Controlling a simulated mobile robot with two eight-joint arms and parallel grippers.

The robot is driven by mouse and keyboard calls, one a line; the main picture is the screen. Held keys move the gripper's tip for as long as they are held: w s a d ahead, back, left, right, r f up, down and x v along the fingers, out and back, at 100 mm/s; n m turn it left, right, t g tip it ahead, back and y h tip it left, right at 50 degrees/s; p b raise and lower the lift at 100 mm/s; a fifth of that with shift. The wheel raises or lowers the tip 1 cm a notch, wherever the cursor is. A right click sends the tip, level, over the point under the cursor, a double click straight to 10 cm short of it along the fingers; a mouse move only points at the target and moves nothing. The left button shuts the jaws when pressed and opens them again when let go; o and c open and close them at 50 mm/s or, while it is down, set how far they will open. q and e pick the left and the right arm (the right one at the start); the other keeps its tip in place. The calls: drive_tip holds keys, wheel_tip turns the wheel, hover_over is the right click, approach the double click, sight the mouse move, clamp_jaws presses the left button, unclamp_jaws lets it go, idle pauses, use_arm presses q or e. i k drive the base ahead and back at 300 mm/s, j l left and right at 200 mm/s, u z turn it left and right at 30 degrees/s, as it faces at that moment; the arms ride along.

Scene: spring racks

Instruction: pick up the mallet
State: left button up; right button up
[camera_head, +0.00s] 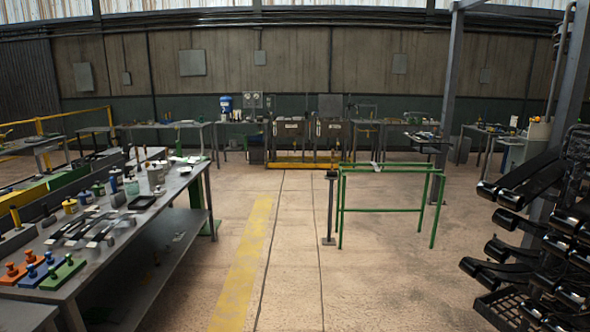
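I cannot make out a mallet for certain in the head view. The long grey workbench (150,232) on the left carries many small tools and parts, too small to tell apart. Flat metal tools (85,228) lie near its middle. Neither my left nor my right gripper is in view.
Orange, blue and green blocks (62,273) sit at the bench's near end. A green frame (388,210) and a thin post (330,208) stand mid-floor. A black rack (545,235) fills the right side. The floor with the yellow stripe (243,262) is clear. Benches line the back wall.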

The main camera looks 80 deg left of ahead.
sight(329, 173)
drive_tip(key=u, duration=2.4)
drive_tip(key=z, duration=0.95)
drive_tip(key=i+j+u, duration=0.25)
drive_tip(key=i, duration=0.2)
drive_tip(key=i+j+u, duration=0.3)
drive_tip(key=i+u, duration=0.25)
drive_tip(key=i, duration=0.3)
drive_tip(key=i+u, duration=0.1)
drive_tip(key=i, duration=3.25)
